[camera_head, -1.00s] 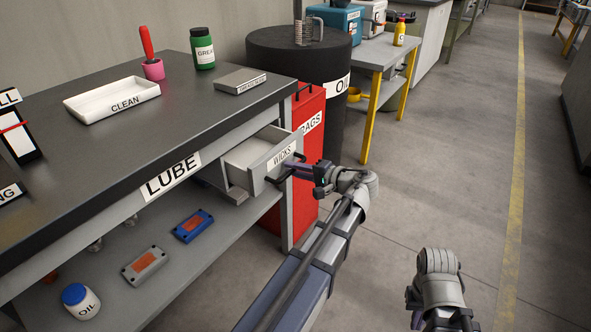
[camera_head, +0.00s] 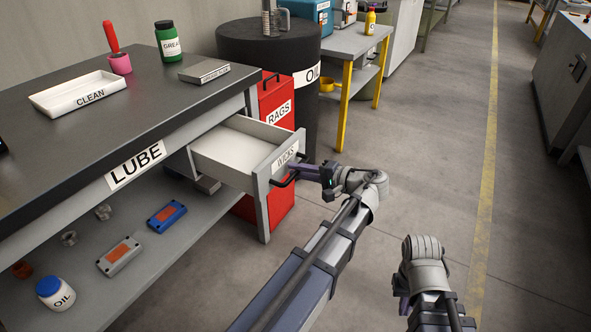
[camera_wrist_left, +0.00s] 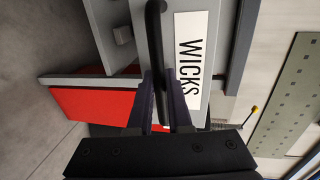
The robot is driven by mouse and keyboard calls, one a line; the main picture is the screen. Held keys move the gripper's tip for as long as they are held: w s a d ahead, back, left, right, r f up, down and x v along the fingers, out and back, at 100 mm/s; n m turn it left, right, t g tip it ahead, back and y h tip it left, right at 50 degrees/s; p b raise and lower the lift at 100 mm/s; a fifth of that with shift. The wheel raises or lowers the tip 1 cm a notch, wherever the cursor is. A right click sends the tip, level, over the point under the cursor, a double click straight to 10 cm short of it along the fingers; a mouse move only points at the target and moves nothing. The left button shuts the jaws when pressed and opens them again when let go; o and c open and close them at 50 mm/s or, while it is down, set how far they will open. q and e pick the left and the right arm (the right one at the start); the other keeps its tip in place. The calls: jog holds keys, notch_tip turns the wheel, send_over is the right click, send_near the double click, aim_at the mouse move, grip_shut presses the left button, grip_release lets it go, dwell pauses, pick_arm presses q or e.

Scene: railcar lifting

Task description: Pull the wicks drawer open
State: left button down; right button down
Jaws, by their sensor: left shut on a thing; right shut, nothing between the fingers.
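The wicks drawer (camera_head: 240,152) stands well out from under the lube bench top, and its inside looks empty. Its front carries a WICKS label, which also shows in the left wrist view (camera_wrist_left: 190,60). My left gripper (camera_head: 298,171) is shut on the drawer's dark handle (camera_wrist_left: 154,45), with a finger on each side of the bar in the wrist view. My right gripper (camera_head: 403,304) is low at the front right, away from the bench, and its fingertips are partly hidden.
The lube bench (camera_head: 100,110) holds a white CLEAN tray (camera_head: 50,103), a green grease jar (camera_head: 168,42) and a pink cup (camera_head: 120,64). A red RAGS bin (camera_head: 277,95) and a dark oil drum (camera_head: 245,60) stand beside the drawer. Floor to the right is clear.

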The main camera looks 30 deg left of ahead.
pick_arm(q)
jog(key=c, duration=0.8)
grip_release()
jog(key=shift+c, duration=0.2)
jog(key=p+v, duration=0.1)
jog(key=v, duration=0.6)
jog(key=shift+d+p, duration=0.3)
jog(key=shift+d, duration=0.1)
jog(key=shift+s, duration=0.15)
